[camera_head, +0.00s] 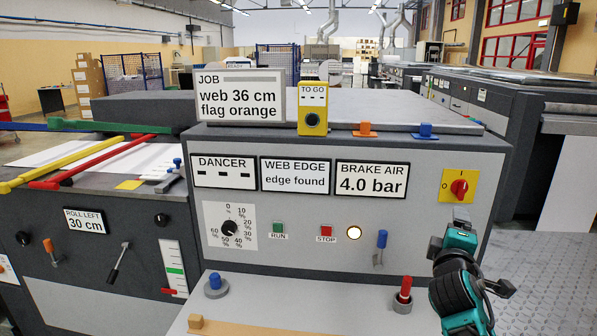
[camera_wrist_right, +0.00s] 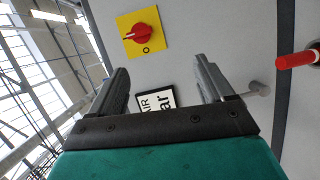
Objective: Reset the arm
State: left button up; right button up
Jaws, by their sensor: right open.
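My right gripper (camera_head: 461,216) is raised in front of the right end of the grey control panel (camera_head: 420,228). In the right wrist view its two dark fingers (camera_wrist_right: 162,82) are spread apart with nothing between them. The red rotary switch on its yellow plate (camera_head: 459,187) is just above the gripper in the head view; it also shows at the top of the wrist view (camera_wrist_right: 143,33). Whether the fingers touch the panel cannot be told. My left gripper is not in view.
A blue lever (camera_head: 381,240) and a red-topped peg (camera_head: 404,290) are left of my right arm. The brake air sign (camera_head: 371,179) reads 4.0 bar. A blue knob (camera_head: 215,282) stands on the front ledge. Patterned floor (camera_head: 555,270) is clear at right.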

jog(key=s+a+f+m+g+y, duration=0.1)
jog(key=s+a+f+y, duration=0.4)
jog(key=f, duration=0.5)
jog(key=s+a+f+m+g+y, duration=0.1)
jog(key=s+a+f+m+y, duration=0.1)
jog(key=s+a+f, duration=0.6)
jog(key=s+a+f+m+g+y, duration=0.2)
jog(key=s+a+f+m+y, duration=0.2)
jog(key=s+f, duration=0.6)
jog(key=s+a+m, duration=0.1)
jog(key=s, duration=0.3)
jog(key=shift+a, duration=0.15)
jog(key=shift+f, duration=0.1)
